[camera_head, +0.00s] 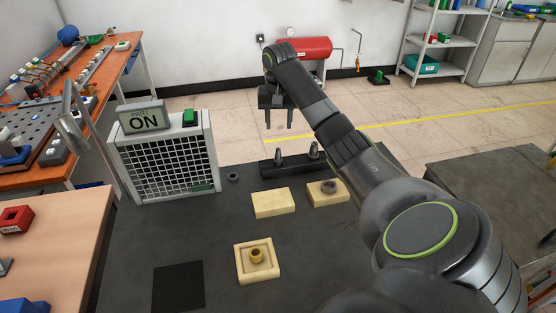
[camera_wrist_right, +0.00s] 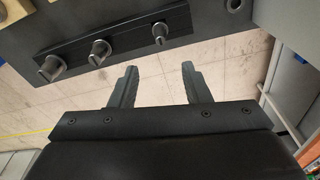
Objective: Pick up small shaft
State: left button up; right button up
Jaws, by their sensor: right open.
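The dark shaft rack (camera_head: 262,168) stands on the dark table, and the right wrist view shows the rack (camera_wrist_right: 130,38) with three grey shafts in a row. The small shaft (camera_wrist_right: 160,32) is at the right end there; in the head view the small shaft (camera_head: 278,160) is at the left. The middle shaft (camera_wrist_right: 100,52) and the largest shaft (camera_wrist_right: 52,68) stand beside it. My right gripper (camera_head: 278,126) is open and empty, above and beyond the rack. In the right wrist view its fingertips (camera_wrist_right: 158,68) point toward the small shaft, apart from it. My left gripper is not in view.
A grey ring (camera_head: 232,177) lies left of the rack. Yellow blocks (camera_head: 273,203) stand in front of it, one bearing a ring (camera_head: 328,187). A square yellow holder (camera_head: 257,262) is nearer. The caged heater (camera_head: 165,165) with an ON sign (camera_head: 143,117) stands left.

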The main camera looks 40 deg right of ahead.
aim_at(278, 149)
jog(key=f, duration=0.2)
jog(key=f+p, duration=0.1)
jog(key=f, duration=0.3)
jog(key=shift+w+d, duration=0.25)
jog(key=shift+w, duration=0.05)
notch_tip(278, 149, down, 6)
jog(key=shift+a+r+p, duration=0.1)
jog(key=shift+r+p, duration=0.15)
jog(key=shift+p, duration=0.65)
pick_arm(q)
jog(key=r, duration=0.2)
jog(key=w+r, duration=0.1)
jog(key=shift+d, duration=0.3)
pick_arm(e)
jog(key=shift+f, duration=0.35)
jog(key=shift+c, duration=0.3)
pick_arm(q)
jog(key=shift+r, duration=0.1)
pick_arm(e)
jog(key=shift+r, duration=0.1)
grip_shut()
